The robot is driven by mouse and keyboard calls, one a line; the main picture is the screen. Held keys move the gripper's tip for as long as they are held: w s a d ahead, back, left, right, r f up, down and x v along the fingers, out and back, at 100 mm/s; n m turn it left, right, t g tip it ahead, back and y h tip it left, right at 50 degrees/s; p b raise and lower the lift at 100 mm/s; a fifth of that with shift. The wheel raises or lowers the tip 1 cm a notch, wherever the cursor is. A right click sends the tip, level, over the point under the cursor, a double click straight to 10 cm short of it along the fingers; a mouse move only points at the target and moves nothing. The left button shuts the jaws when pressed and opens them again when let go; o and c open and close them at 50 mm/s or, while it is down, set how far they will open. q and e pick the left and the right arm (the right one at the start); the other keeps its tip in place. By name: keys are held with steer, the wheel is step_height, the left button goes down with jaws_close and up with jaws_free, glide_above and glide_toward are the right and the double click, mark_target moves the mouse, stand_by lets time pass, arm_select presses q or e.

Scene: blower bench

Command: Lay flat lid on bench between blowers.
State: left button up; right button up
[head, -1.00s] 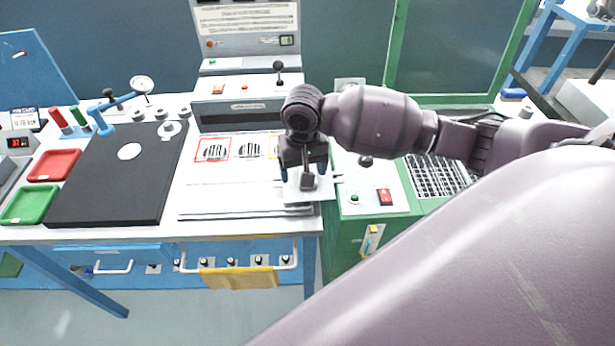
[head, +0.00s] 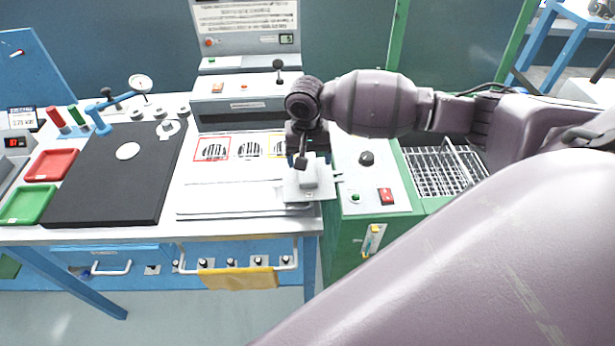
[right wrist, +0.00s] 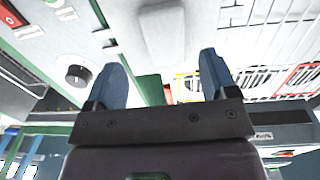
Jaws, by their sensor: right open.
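The flat lid (head: 293,192) is a pale grey plate with a raised block handle (head: 308,178). It lies about level at the right end of the white bench top (head: 235,178), beside the green machine (head: 370,190). Its right side comes close to that machine; I cannot tell whether it overhangs the bench edge. My right gripper (head: 303,155) is just behind the handle and apart from it. In the right wrist view my right gripper (right wrist: 160,70) has its two blue fingers spread with nothing between them, and the handle (right wrist: 163,30) stands beyond the tips. My left gripper is not in view.
A black mat (head: 110,185) covers the bench's left part, with red (head: 52,165) and green (head: 27,204) trays beside it. A grey machine with a lever (head: 240,95) stands behind. Thin flat strips (head: 235,211) lie left of the lid. A wire grid (head: 440,170) is on the right.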

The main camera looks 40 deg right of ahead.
mark_target(308, 172)
steer(key=f, duration=0.2)
steer(key=f+b, duration=0.1)
steer(key=f, duration=0.1)
steer(key=shift+w+a+f, duration=0.1)
steer(key=shift+a+f, duration=0.1)
steer(key=shift+f, duration=0.2)
steer(key=c, duration=1.2)
steer(key=shift+o, duration=0.2)
steer(key=shift+r, duration=0.15)
